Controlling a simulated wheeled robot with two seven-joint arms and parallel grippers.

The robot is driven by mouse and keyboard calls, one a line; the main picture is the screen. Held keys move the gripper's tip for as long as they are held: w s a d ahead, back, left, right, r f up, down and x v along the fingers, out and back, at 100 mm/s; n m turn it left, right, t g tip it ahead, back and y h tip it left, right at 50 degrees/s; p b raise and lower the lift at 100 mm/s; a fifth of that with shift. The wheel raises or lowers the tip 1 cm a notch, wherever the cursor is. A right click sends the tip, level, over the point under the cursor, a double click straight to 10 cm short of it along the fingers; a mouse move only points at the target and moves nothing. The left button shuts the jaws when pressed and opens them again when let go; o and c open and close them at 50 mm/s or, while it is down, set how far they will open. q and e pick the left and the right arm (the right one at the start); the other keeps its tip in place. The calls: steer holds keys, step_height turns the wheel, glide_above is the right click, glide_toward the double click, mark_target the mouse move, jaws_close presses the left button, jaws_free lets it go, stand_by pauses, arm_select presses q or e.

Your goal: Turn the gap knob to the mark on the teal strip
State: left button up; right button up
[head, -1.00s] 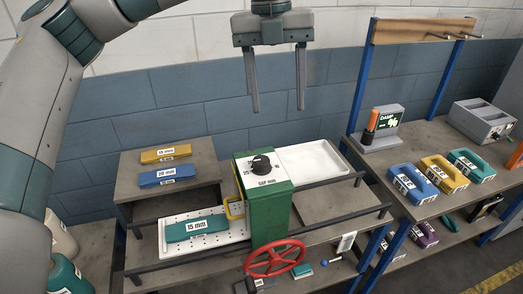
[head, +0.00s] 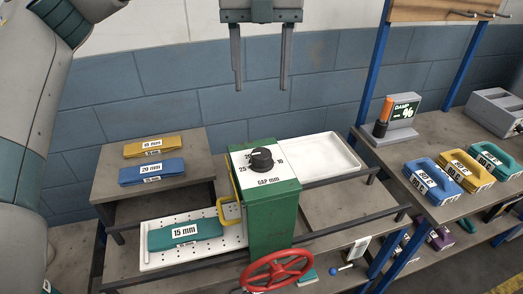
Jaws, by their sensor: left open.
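The black gap knob (head: 262,159) sits on the white dial plate on top of the green machine box (head: 272,220). The plate is marked "GAP mm" with numbers around the knob; the knob's exact pointing is too small to tell. The teal strip (head: 185,232), labelled 15 mm, lies on the white perforated tray (head: 150,262) left of the box. My left gripper (head: 261,88) hangs above and behind the knob, fingers pointing down, apart and empty. It touches nothing. My right gripper is not in view.
A yellow strip (head: 150,145) and a blue strip (head: 152,171) lie on the raised shelf at left. A red handwheel (head: 277,270) is on the box's front. An empty white tray (head: 318,153) lies to its right. Handled blocks and a damp meter (head: 402,112) stand on the right bench.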

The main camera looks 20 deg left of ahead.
mark_target(261, 153)
arm_select(q)
step_height(261, 153, down, 16)
steer(key=p, duration=0.6)
steer(key=shift+f, duration=0.85)
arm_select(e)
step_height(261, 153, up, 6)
arm_select(q)
steer(key=shift+c, duration=0.6)
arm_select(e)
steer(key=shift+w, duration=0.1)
arm_select(q)
steer(key=c, duration=0.9)
